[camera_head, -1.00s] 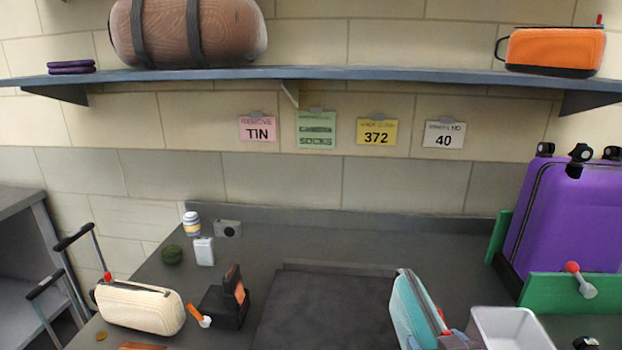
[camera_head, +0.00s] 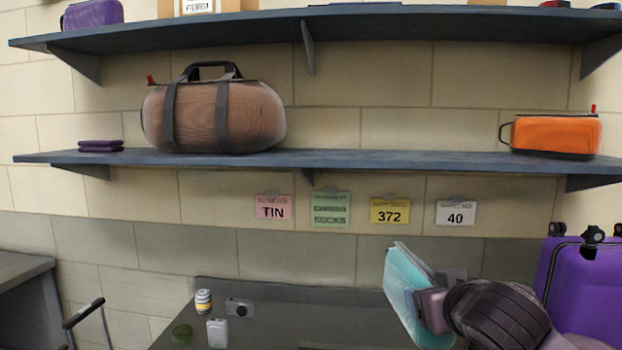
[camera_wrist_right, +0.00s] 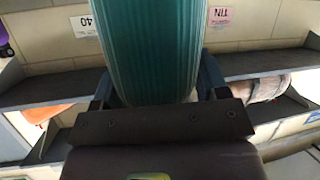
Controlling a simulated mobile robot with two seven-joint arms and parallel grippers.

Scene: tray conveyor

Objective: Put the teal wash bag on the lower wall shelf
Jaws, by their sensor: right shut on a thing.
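The teal wash bag (camera_head: 408,298) is held up above the counter at the right of centre in the head view, tilted. My right gripper (camera_head: 440,300) is shut on it. In the right wrist view the teal bag (camera_wrist_right: 150,50) fills the space between the fingers of my right gripper (camera_wrist_right: 158,90). The lower wall shelf (camera_head: 400,160) runs across the wall above the bag. Its stretch between the brown duffel bag and the orange bag is bare. My left gripper is not in view.
The brown duffel bag (camera_head: 215,115) and a flat purple item (camera_head: 100,146) stand on the lower shelf's left part, an orange bag (camera_head: 556,134) on its right. The upper shelf (camera_head: 400,22) hangs above. A purple suitcase (camera_head: 585,285) stands at the right.

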